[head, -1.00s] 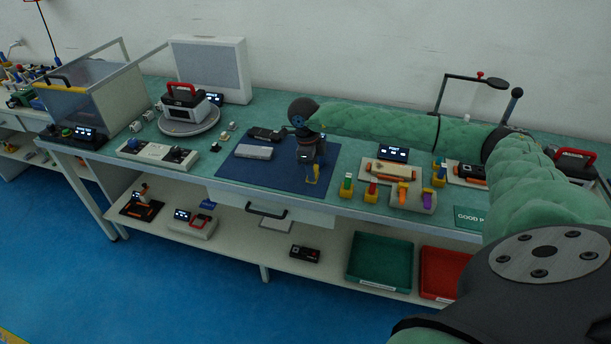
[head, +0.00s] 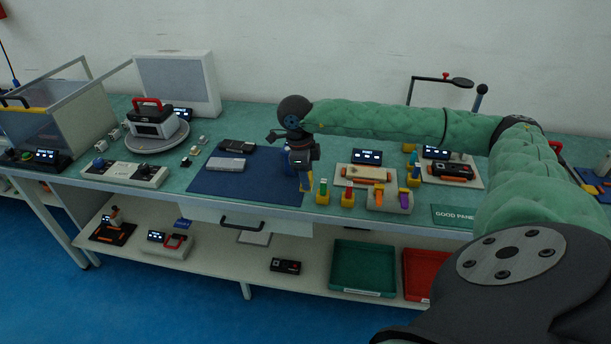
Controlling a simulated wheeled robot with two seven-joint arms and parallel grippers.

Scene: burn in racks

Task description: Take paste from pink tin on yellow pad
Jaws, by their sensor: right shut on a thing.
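My right gripper (head: 305,176) points down over the right edge of the dark blue mat (head: 235,182). It is shut on a small yellow thing (head: 308,184), which sticks out below the fingers. Most of that thing is hidden by the fingers, so I cannot tell if it is the yellow pad. I cannot make out a pink tin for certain. Just right of the gripper, small yellow blocks with coloured tops stand on the bench: one green (head: 322,187), one red-pink (head: 348,195). My left gripper is not in view.
A grey holder (head: 388,204) with orange and purple pieces stands farther right. Behind it are a board with an orange-ended device (head: 366,176) and a small display (head: 367,157). Grey modules (head: 226,164) lie on the mat. A green tray (head: 362,267) is on the shelf below.

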